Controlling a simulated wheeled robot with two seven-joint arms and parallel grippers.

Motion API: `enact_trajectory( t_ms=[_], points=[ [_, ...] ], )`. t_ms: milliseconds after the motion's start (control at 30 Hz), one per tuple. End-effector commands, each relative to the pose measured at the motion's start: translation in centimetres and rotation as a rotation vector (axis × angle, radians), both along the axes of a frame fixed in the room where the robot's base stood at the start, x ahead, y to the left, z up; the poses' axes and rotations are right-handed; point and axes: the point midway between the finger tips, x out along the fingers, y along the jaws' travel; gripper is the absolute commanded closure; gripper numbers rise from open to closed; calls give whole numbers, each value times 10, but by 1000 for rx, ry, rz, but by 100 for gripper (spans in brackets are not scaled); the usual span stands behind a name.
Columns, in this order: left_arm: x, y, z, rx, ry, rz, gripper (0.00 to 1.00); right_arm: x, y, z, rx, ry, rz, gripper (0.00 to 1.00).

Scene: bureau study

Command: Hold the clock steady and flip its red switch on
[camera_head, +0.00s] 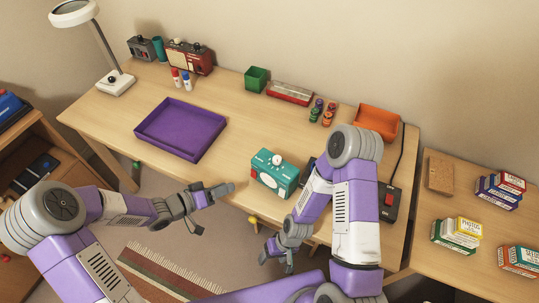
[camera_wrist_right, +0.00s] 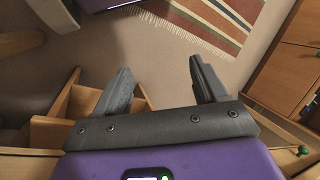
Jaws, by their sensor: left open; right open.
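The clock (camera_head: 270,181) is a teal box with a pale round dial on its front and a whitish knob on top. It stands upright near the front edge of the desk. My left gripper (camera_head: 211,207) is open and empty, left of the clock, with one fingertip near the desk's front edge and apart from the clock. My right gripper (camera_head: 277,262) is open and empty, below and in front of the desk edge. In the right wrist view its fingers (camera_wrist_right: 160,78) are spread over floor.
A purple tray (camera_head: 141,129) lies left on the desk (camera_head: 235,140). A dark box with a red patch (camera_head: 389,200) and an orange bin (camera_head: 378,122) are right, beside my right arm. A red radio-like box (camera_head: 190,56), green cup (camera_head: 257,79) and lamp (camera_head: 115,83) stand at the back.

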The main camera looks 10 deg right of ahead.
Motion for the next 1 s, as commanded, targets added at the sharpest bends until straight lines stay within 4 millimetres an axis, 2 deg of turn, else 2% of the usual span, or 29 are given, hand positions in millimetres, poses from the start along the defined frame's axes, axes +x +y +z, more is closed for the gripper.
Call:
enact_trajectory(
  t_ms=[33, 133, 167, 267, 433, 533, 667, 700, 733, 900, 1000],
  points=[
    [0, 0, 0, 0, 0, 0, 57, -4, 7, -1, 18, 28, 88, 20],
    [0, 0, 0, 1, 0, 1, 57, -4, 22, 7, 71, 56, 282, 5],
    [0, 0, 0, 1, 0, 1, 57, 2, 29, 14, 90, 48, 343, 0],
    [0, 0, 0, 1, 0, 1, 57, 31, 60, 50, 152, -16, 547, 0],
    [0, 0, 0, 1, 0, 1, 57, 64, 109, 130, 226, -127, 891, 0],
    [0, 0, 0, 1, 0, 1, 57, 78, 118, 182, 236, -177, 1033, 0],
    [0, 0, 0, 1, 0, 1, 57, 85, 123, 251, 239, -236, 1193, 0],
    [0, 0, 0, 1, 0, 1, 57, 90, 121, 271, 226, -255, 1226, 0],
    [0, 0, 0, 1, 0, 1, 57, 99, 113, 282, 191, -268, 1218, 0],
    [0, 0, -1, 1, 0, 1, 57, 165, 48, 293, -51, -309, 952, 0],
    [0, 0, -1, 1, 0, 1, 57, 194, 10, 303, -165, -339, 801, 0]
  ],
)
